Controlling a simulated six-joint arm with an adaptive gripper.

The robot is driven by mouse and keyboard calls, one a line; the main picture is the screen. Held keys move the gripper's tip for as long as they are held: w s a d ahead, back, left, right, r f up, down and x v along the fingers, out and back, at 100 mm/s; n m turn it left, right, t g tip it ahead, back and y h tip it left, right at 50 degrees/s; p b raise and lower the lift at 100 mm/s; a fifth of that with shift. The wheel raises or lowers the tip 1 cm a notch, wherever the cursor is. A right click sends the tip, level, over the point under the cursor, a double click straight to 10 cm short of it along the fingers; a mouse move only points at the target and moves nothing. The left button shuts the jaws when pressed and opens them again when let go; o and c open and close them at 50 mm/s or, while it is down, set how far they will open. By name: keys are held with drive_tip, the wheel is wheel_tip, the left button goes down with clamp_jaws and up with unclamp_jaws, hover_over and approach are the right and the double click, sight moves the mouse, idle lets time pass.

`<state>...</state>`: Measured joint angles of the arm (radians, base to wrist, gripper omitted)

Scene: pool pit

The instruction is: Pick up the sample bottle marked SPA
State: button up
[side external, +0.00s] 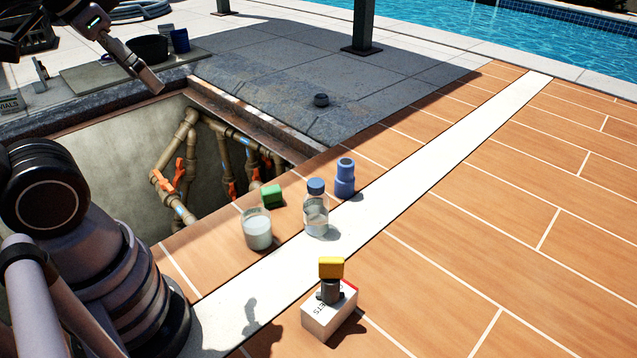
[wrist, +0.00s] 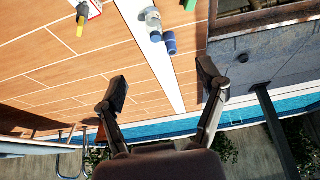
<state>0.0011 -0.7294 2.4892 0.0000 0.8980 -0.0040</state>
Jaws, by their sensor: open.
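A clear bottle with a blue cap (side external: 316,215) stands upright on the white strip in the side external view. No SPA marking is readable on it. It also shows near the top of the wrist view (wrist: 153,20). My gripper (wrist: 163,72) is open and empty, with its two fingers wide apart in the wrist view. It is well away from the bottle; in the side external view my arm's end is at the upper left, past the pit.
Around the bottle stand a glass jar of whitish content (side external: 257,230), a blue fitting (side external: 345,178), a green block (side external: 272,195) and a white box (side external: 329,312) with a yellow-topped item (side external: 331,268) on it. An open pit with pipes (side external: 185,150) lies left. Tiles at right are clear.

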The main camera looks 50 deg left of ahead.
drive_tip(key=w+d+f+g, duration=0.1)
drive_tip(key=w+f+g, duration=0.1)
drive_tip(key=w, duration=1)
drive_tip(key=n+g, duration=0.1)
drive_tip(key=g, duration=0.3)
hover_over(316, 183)
drive_tip(key=s, duration=0.1)
drive_tip(key=f, duration=2.2)
drive_tip(key=shift+s+a, duration=0.1)
drive_tip(key=shift+a, duration=0.2)
drive_tip(key=shift+f, duration=0.55)
drive_tip(key=f, duration=0.1)
drive_tip(key=w+f, duration=0.1)
drive_tip(key=f, duration=0.3)
drive_tip(key=shift+w+d+f, duration=0.1)
drive_tip(key=shift+w+d, duration=0.05)
drive_tip(key=shift+d, duration=0.1)
